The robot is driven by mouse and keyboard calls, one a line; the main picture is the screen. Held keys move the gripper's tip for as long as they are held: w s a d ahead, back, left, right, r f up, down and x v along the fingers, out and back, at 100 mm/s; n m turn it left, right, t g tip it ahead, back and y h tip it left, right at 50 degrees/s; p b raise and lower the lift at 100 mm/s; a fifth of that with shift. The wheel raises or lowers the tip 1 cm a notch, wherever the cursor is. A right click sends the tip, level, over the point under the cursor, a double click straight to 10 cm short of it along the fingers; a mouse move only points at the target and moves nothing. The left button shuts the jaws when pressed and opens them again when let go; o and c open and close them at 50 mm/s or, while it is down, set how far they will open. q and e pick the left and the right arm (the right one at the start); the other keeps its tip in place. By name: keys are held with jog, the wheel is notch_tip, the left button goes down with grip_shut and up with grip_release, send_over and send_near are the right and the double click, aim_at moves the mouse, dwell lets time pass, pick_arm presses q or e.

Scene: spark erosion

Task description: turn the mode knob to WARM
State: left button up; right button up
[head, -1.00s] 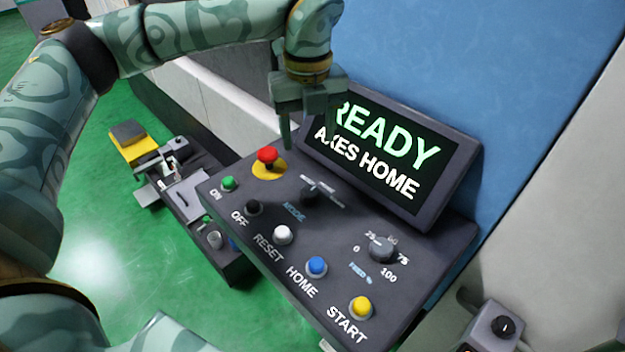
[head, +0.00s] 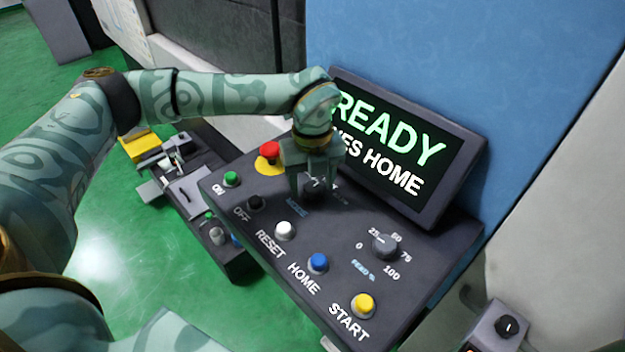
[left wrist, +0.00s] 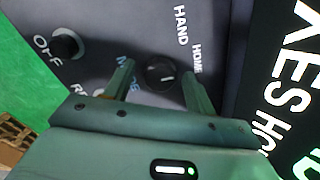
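The black mode knob (head: 314,186) sits on the dark sloped control panel, below the screen. In the left wrist view the mode knob (left wrist: 161,76) shows a white pointer line, with the words HAND and HOME beside it; I cannot read WARM anywhere. My left gripper (head: 312,195) is over the knob, pointing down, with its fingers apart. In the left wrist view the left gripper (left wrist: 158,85) has one finger on each side of the knob, and the fingers look clear of it. How deep the fingertips reach is hard to tell. My right gripper is not in view.
The red stop button (head: 270,150) stands close to the left of the gripper. The screen (head: 392,145) reading READY rises just behind it. The white RESET button (head: 285,230), the blue HOME button (head: 318,262) and the feed knob (head: 385,246) lie nearer and to the right.

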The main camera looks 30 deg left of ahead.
pick_arm(q)
jog(key=c, duration=0.8)
jog(key=shift+r+m, duration=0.1)
jog(key=shift+m, duration=0.2)
jog(key=m+p, duration=0.2)
jog(key=m, duration=0.1)
jog(key=shift+r, duration=0.1)
jog(key=shift+w+d+m+p, duration=0.1)
jog(key=shift+m+p, duration=1.15)
jog(key=shift+m, duration=1.45)
jog(key=o, duration=1)
